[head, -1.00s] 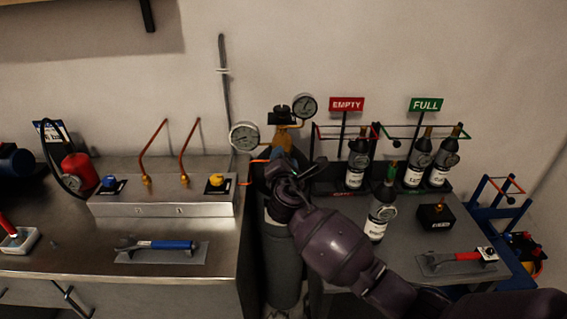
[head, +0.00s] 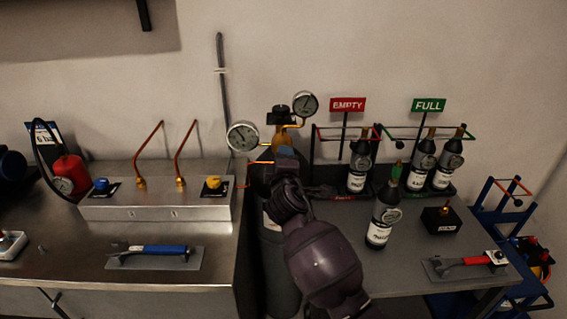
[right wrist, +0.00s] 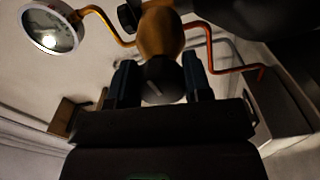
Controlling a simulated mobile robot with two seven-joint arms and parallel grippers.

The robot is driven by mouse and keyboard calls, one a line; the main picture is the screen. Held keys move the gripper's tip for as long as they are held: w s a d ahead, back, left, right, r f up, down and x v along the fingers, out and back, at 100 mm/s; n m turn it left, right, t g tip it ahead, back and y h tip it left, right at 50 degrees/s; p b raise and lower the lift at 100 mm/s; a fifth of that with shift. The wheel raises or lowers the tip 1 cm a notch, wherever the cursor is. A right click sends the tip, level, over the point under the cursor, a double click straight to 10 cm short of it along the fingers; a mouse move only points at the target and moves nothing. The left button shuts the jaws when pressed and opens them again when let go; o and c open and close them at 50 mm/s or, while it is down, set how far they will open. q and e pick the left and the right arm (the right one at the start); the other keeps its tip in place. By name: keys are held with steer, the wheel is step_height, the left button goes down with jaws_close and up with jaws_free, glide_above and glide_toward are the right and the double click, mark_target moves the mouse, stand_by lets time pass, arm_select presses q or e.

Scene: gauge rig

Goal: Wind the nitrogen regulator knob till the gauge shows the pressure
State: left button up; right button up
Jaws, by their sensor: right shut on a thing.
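The brass regulator (head: 283,135) sits on top of the grey gas cylinder (head: 281,262). Two round white gauges flank it, a larger left one (head: 242,136) and a smaller right one (head: 305,103); their figures are too small to read. In the right wrist view the dark knob (right wrist: 163,80) with a pale line is between the two fingers of my right gripper (right wrist: 161,84), below the brass body (right wrist: 160,32). The gripper is shut on it. In the head view my wrist hides the knob. My left gripper is not in view.
A card reading "6 ba", partly hidden, (head: 42,135) stands behind a red bottle (head: 70,172). The left bench holds a steel manifold box (head: 150,212) and a blue-handled wrench (head: 158,249). Several dark bottles and a red-handled wrench (head: 465,262) are right of my arm.

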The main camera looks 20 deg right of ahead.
steer(key=shift+f+m, duration=0.1)
steer(key=shift+m, duration=0.6)
steer(key=o, duration=0.9)
steer(key=v, duration=1)
steer(key=shift+s+a, duration=0.1)
steer(key=shift+s, duration=0.3)
